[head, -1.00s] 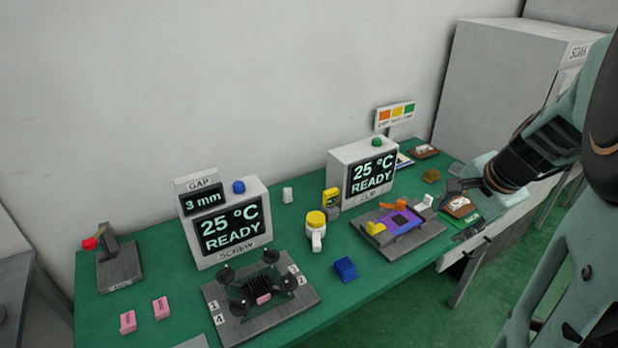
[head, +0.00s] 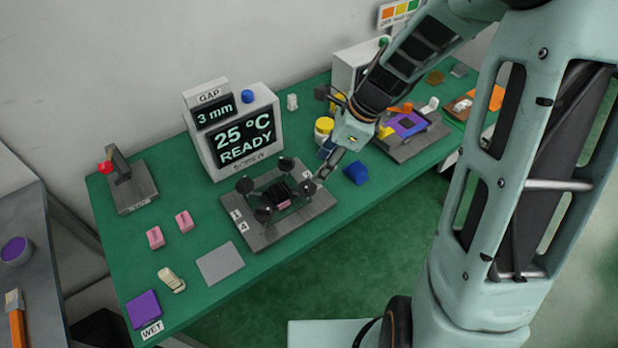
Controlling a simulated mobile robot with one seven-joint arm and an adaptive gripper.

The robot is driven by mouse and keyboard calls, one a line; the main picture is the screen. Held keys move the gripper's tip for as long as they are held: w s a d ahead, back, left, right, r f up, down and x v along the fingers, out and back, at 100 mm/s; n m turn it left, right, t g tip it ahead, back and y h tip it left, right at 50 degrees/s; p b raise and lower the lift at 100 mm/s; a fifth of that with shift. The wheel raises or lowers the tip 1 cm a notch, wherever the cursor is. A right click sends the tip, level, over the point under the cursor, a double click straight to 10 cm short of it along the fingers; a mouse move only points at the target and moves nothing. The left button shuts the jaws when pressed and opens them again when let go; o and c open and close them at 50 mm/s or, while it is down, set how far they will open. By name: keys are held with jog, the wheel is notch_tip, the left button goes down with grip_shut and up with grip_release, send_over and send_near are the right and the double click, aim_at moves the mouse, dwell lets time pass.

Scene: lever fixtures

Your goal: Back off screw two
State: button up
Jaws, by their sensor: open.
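The screw fixture (head: 262,236) is a grey plate on the green table. Black round-headed screws stand around a dark ribbed clamp (head: 279,190) with a pink piece in it. My gripper (head: 320,180) is open, pointing down and left at the fixture's right side. Its fingertips are close to the right front screw (head: 305,188); I cannot tell whether they touch it. The back screw (head: 286,163) and left screw (head: 244,185) are clear of it. A number tag (head: 308,173) on the right is too small to read, and my gripper may hide another.
The screw station display (head: 236,134) reads 25 °C READY, with a 3 mm gap sign (head: 213,111). A blue block (head: 356,172) and yellow-lidded jar (head: 324,127) are near my gripper. Pink blocks (head: 184,221) and a grey pad (head: 220,264) lie left.

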aim_at(307, 183)
jog(key=x, duration=0.8)
jog(key=shift+w+f, duration=0.1)
jog(key=shift+f, duration=0.05)
jog(key=c, duration=1.2)
jog(key=shift+o, duration=0.2)
